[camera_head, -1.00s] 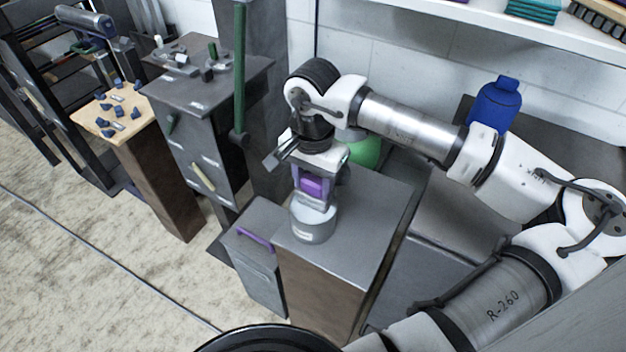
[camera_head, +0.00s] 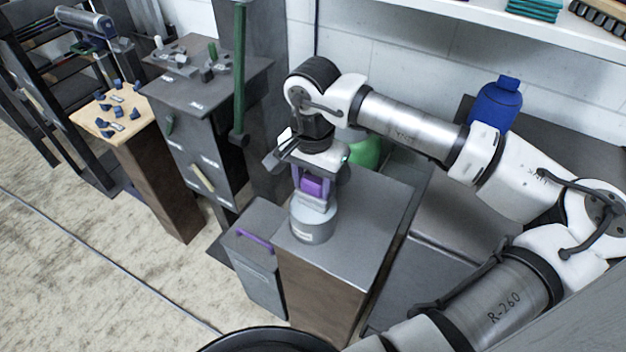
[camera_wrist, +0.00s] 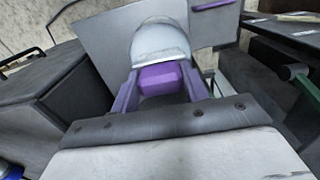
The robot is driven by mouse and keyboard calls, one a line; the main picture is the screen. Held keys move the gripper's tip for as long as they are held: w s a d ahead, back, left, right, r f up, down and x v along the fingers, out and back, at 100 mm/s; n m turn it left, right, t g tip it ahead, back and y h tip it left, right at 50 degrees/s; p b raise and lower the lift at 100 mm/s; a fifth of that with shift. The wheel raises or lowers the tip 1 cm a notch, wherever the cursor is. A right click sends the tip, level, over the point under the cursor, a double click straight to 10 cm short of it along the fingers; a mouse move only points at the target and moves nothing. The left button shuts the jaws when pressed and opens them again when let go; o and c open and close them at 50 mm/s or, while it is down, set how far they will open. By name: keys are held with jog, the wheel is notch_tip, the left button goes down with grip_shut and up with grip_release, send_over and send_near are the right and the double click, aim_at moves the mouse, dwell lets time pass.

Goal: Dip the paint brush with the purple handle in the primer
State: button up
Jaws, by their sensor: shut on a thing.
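The paint brush with the purple handle (camera_head: 313,186) is held upright, its purple handle between the fingers of my gripper (camera_head: 312,190). Its lower end is at the grey primer can (camera_head: 313,226), which stands on top of a grey-topped cabinet. The bristles are hidden, apparently inside the can. In the wrist view, the purple handle (camera_wrist: 158,79) lies between my gripper's two purple-sided fingers (camera_wrist: 158,88), and the pale can (camera_wrist: 160,40) is just beyond it. The inside of the can and the primer are not visible.
The cabinet top (camera_head: 362,215) is clear right of the can. A lower grey box with a purple handle (camera_head: 254,240) stands at left. A green round thing (camera_head: 366,153) is behind my gripper. A blue bottle (camera_head: 495,105) stands at back right. A green-handled pole (camera_head: 240,70) rises left.

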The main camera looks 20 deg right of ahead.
dwell(0.6)
jog(key=shift+r+p, duration=1.55)
jog(key=shift+r, duration=1.9)
